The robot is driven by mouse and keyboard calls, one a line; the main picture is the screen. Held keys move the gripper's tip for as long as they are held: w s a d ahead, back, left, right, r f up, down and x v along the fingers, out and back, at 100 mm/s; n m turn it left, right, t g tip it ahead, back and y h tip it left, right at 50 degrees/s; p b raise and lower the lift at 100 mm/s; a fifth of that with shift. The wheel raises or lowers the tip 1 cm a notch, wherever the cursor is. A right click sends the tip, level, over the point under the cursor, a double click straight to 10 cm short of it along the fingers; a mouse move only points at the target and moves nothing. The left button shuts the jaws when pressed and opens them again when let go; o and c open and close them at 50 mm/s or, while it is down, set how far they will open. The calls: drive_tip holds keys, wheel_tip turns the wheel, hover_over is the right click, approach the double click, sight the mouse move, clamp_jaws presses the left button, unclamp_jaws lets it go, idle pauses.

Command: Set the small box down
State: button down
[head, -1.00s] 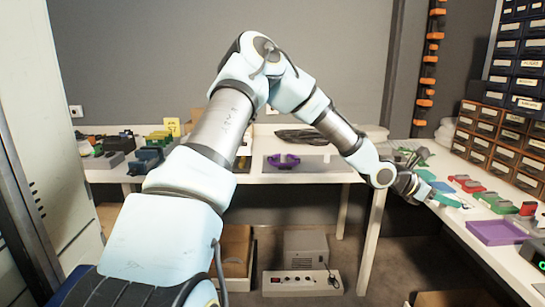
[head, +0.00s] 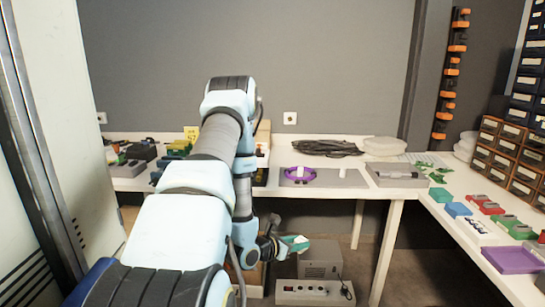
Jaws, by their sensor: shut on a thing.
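The small box (head: 296,242), green with a white part, is at the end of my gripper (head: 283,247). My gripper is shut on it and holds it in the air, in front of the back table and apart from any surface that I can make out. In the picture it shows below the table's front edge. The fingers are small in this view and partly hidden by my wrist and the box.
The back table (head: 328,187) carries a purple ring-shaped piece (head: 299,175) on a grey mat and a grey device (head: 396,176). The right table holds several small coloured boxes and a purple tray (head: 512,260). A grey cabinet (head: 320,260) stands under the back table.

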drive_tip(key=s+a+r+n+t+y+p, duration=0.1)
drive_tip(key=a, duration=0.8)
drive_tip(key=s+a+r+n+t+y, duration=0.1)
drive_tip(key=a+r+n+y, duration=0.1)
drive_tip(key=a, duration=0.7)
drive_tip(key=shift+s+r+n+t+p, duration=0.2)
drive_tip(key=shift+n+t+p, duration=0.1)
drive_tip(key=shift+p, duration=0.1)
drive_tip(key=shift+w+d, duration=0.1)
